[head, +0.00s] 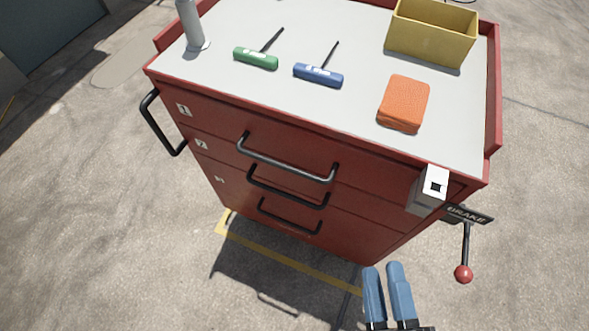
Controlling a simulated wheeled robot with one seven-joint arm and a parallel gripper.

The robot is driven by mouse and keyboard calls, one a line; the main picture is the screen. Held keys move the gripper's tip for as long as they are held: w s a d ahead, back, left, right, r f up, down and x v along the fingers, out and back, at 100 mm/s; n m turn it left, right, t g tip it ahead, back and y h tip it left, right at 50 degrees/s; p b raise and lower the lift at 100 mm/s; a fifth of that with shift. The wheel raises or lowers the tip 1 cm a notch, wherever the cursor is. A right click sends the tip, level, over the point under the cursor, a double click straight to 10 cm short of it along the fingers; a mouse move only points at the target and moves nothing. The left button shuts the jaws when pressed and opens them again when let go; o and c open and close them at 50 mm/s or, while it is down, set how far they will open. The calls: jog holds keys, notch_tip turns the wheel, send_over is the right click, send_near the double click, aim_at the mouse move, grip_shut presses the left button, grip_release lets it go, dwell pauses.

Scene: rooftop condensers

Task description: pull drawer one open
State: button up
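Drawer one (215,118) is the top drawer of a red tool cabinet, marked by a "1" label at its left end. Its front looks flush with the cabinet, so it appears shut. Its dark bar handle (285,161) runs across the middle of the front and nothing touches it. My gripper (382,268) has two blue fingers at the bottom of the view, to the right of and below the handle in the picture. The fingers are a little apart with nothing between them. It is clear of the cabinet.
Lower drawers with handles (288,190) sit below. A grey latch-like box (429,190) is at the top right corner, beside a "BRAKE" lever with a red ball (463,274). A side handle (158,125) is at left. T-handle tools, an orange cloth (404,103) and a yellow bin (431,38) lie on top.

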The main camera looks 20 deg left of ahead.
aim_at(283, 165)
jog(key=w+a+n+y, duration=0.2)
jog(key=w+a+n, duration=0.2)
jog(key=a, duration=0.3)
jog(key=w+a+f+n+g+y+b, duration=0.1)
jog(key=w+a+n+y, duration=0.1)
jog(key=w+a+n, duration=0.2)
jog(key=w+a+n+g+y+b, duration=0.1)
jog(key=w+a+n, duration=0.3)
jog(key=a, duration=0.6)
jog(key=shift+w+a+f+y, duration=0.15)
jog(key=shift+w+f+y, duration=0.15)
jog(key=shift+w+y, duration=0.1)
grip_shut()
